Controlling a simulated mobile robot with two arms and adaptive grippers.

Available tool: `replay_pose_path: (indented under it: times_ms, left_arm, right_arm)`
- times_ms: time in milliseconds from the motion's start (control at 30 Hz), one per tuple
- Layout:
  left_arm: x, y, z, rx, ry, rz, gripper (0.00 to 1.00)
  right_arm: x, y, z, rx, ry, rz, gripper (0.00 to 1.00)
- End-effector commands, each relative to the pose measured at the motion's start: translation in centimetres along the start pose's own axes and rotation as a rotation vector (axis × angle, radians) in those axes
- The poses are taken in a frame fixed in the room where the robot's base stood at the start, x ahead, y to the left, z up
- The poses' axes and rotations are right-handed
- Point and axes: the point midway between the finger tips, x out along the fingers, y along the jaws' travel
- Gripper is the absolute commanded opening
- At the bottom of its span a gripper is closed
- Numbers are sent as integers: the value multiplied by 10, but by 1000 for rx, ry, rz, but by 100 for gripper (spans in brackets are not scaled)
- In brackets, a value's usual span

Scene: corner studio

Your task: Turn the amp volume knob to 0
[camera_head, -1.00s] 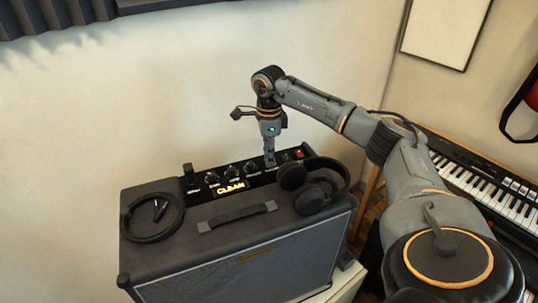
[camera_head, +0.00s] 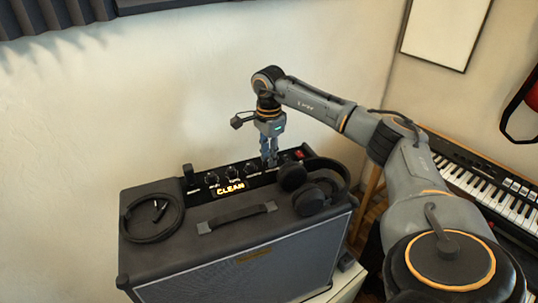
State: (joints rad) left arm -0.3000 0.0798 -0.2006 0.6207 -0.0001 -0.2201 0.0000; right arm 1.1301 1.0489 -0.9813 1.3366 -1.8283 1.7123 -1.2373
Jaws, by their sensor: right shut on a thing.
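The amp (camera_head: 235,262) is a dark box with a control panel along its back top edge, holding a row of dark knobs and a lit "CLEAN" display (camera_head: 230,188). My right gripper (camera_head: 269,162) points down at the panel, to the right of the visible knobs (camera_head: 250,167). Its fingers are shut on a knob that they mostly hide. The knob's label and pointer cannot be read. My left gripper is not in view.
Headphones (camera_head: 324,186) lie on the amp's right side, close to the gripper. A coiled cable (camera_head: 153,218) lies on its left, and a carry handle (camera_head: 237,217) is in the middle. A red switch (camera_head: 299,154) is right of the gripper. A keyboard (camera_head: 485,185) stands at right.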

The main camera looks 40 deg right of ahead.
Motion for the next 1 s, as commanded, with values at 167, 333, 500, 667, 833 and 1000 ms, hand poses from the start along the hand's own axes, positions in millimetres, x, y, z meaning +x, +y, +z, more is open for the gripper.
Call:
replay_pose_path:
  times_ms: [167, 333, 500, 667, 833, 1000]
  left_arm:
    - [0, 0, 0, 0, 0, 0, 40]
    - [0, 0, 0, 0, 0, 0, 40]
    - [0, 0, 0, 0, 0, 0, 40]
    - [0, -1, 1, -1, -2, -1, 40]
    - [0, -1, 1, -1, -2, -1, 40]
    - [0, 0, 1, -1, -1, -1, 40]
  right_arm:
    - [-1, -1, 0, 1, -1, -3, 0]
    - [-1, -1, 0, 1, -1, -3, 36]
    - [-1, 0, 0, 2, 0, -2, 44]
    - [-1, 0, 0, 2, 0, -1, 44]
    - [-14, -1, 0, 2, -1, -4, 44]
    - [-48, -1, 0, 2, -1, -6, 44]
